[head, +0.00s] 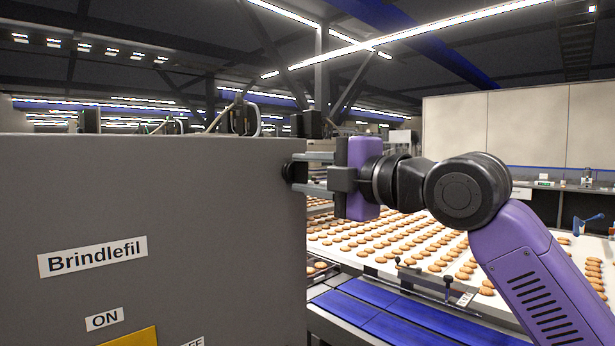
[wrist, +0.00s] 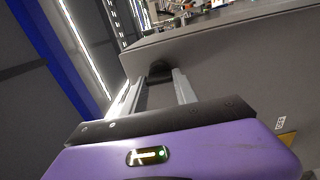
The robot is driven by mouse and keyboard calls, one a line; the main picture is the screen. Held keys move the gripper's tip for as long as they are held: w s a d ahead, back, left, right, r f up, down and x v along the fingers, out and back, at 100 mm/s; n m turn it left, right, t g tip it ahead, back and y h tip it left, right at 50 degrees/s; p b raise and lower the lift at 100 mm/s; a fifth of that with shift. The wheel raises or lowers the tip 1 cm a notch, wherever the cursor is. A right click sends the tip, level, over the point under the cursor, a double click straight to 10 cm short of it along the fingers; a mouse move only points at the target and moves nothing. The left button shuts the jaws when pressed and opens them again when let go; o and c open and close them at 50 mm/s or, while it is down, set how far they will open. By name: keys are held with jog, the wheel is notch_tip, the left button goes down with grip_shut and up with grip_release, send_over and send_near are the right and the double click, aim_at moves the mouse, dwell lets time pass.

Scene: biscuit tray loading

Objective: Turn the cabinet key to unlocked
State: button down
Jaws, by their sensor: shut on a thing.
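A grey cabinet (head: 180,210) labelled "Brindlefil" fills the left of the head view. It also shows at the right of the wrist view (wrist: 240,70). My gripper (head: 302,172) reaches in from the right at the cabinet's upper right edge. Its two fingers are shut on a small dark piece at that edge, which I take to be the key (head: 288,172). In the wrist view the dark key (wrist: 159,71) sits between the fingertips, against the cabinet. The fingers hide most of it, and I cannot tell which way it is turned.
An "ON" label (head: 104,319) and part of a yellow plate (head: 130,338) are low on the cabinet front; another label is cut off. A conveyor with rows of biscuits (head: 400,245) runs behind my arm. Blue panels (head: 390,325) lie below it.

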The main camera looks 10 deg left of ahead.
dwell(0.4)
jog(key=c, duration=1)
grip_release()
jog(key=shift+o, duration=0.2)
jog(key=shift+s+d, duration=0.25)
jog(key=shift+d, duration=0.15)
jog(key=b+v, duration=0.1)
jog(key=v, duration=0.6)
jog(key=shift+a, duration=0.1)
